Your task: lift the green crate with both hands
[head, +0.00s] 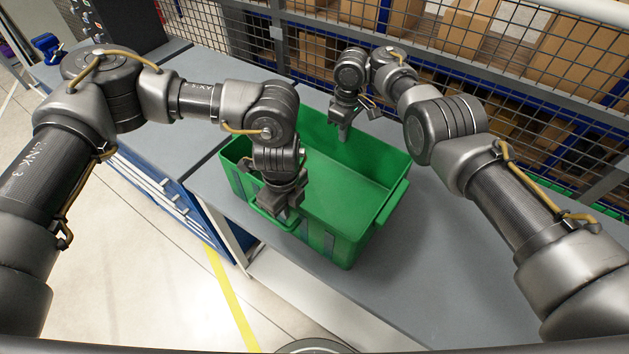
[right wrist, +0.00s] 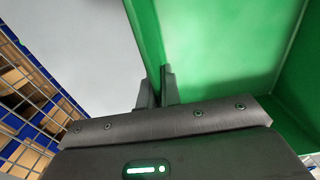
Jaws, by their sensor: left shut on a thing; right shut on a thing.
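The green crate (head: 350,242) is an open, empty box over the grey bench top; I cannot tell whether its base touches the bench. My left gripper (head: 284,210) is shut on the crate's near-left wall, by a protruding green handle. My right gripper (head: 345,131) is shut on the rim of the opposite, far wall. In the right wrist view the crate (right wrist: 215,45) fills the right side, and the fingers of my right gripper (right wrist: 159,88) straddle its wall edge. The left fingertips are partly hidden.
The grey bench (head: 430,230) is bare around the crate. A wire mesh fence (head: 455,65) stands behind it, with cardboard boxes (head: 460,28) on shelves beyond. A blue drawer cabinet (head: 165,195) and a dark panel (head: 120,22) are at the left.

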